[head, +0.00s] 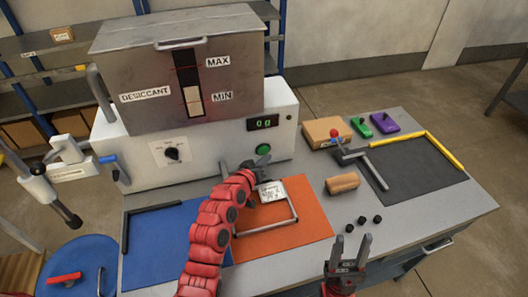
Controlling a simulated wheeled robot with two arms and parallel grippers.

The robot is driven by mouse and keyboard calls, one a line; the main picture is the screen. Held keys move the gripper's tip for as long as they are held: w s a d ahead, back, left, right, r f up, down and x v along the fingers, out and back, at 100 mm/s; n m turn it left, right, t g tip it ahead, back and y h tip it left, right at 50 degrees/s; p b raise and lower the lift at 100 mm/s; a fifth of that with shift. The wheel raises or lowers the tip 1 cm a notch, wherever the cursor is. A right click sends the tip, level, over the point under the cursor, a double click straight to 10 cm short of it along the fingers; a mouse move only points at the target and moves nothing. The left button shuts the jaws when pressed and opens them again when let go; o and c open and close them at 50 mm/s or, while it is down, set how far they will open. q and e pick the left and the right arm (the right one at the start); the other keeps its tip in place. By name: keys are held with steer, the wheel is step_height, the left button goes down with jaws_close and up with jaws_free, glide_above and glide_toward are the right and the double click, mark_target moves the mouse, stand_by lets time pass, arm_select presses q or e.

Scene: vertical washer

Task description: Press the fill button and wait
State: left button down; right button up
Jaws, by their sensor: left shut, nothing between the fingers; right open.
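The machine has a white front panel (215,128) with a round green button (264,150) below a small dark display (263,123) showing green digits. I take the green button to be the fill button; no label on it is readable. My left gripper (264,161) is shut and empty, just below the green button. I cannot tell whether it touches the button. Above the panel, a grey hopper (150,75) marked DESICCANT has a level window (192,98) with MAX and MIN labels; its pale fill shows near MIN. My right gripper (351,246) is open and empty at the front.
A blue mat (165,245) and an orange mat (290,235) lie before the machine. A white labelled item (271,191) is beside my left gripper. A brown block (342,183), small black pieces (362,220) and a dark mat (400,170) are to the right.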

arm_select(q)
steer(key=shift+w+a+b, duration=0.15)
steer(key=shift+w+b, duration=0.2)
steer(key=shift+b, duration=0.2)
steer(key=shift+w, duration=0.1)
steer(key=shift+w+a+b, duration=0.15)
steer(key=shift+w+b, duration=0.3)
steer(key=shift+b, duration=0.1)
stand_by(0.5)
steer(key=shift+s, duration=0.1)
stand_by(0.4)
steer(key=shift+s+d+p, duration=0.25)
steer(key=shift+s+p, duration=0.15)
steer(key=shift+s, duration=0.4)
